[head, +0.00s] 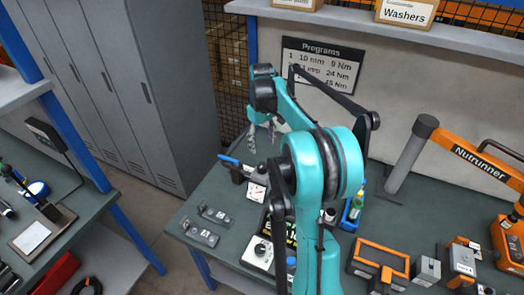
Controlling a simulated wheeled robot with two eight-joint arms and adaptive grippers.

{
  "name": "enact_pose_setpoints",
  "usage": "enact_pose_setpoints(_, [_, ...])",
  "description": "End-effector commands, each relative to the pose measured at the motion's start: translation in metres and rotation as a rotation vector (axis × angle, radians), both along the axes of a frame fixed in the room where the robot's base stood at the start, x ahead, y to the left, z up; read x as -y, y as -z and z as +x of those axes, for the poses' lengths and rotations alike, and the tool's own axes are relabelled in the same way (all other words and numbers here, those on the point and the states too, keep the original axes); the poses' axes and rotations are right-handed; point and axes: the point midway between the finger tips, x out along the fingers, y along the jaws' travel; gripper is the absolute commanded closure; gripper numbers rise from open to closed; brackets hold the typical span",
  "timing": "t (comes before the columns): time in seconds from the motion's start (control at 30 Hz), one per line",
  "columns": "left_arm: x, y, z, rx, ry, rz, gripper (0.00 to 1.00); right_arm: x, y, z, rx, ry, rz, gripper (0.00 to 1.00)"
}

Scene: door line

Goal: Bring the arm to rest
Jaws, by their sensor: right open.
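My right arm rises in teal and black through the middle of the head view. My right gripper (262,136) hangs at its far end, left of the elbow, with its fingers pointing down. The fingers are apart and nothing shows between them. It appears above the far left part of the dark green bench (205,190), in front of the pale back panel. My left gripper is not in view.
The arm hides part of the Programs board (310,50) and the bench middle. An orange Nutrunner (480,160) stands at right, with an orange frame (380,258) nearby. Grey parts (200,235) lie at left. Grey lockers (150,80) stand beyond the aisle.

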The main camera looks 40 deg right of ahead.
Motion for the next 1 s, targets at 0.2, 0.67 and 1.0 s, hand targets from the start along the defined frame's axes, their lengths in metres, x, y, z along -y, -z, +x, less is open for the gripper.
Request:
enact_pose_setpoints(0.2, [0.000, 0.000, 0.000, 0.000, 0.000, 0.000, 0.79, 0.000, -0.006, 0.000, 0.000, 0.000, 0.000, 0.44])
enact_pose_setpoints(0.67, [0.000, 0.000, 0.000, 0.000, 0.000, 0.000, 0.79, -0.002, -0.006, -0.001, 0.003, -0.001, -0.001, 0.44])
enact_pose_setpoints(1.0, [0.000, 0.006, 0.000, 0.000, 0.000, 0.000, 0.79, -0.100, -0.033, -0.041, 0.169, -0.006, -0.059, 0.44])
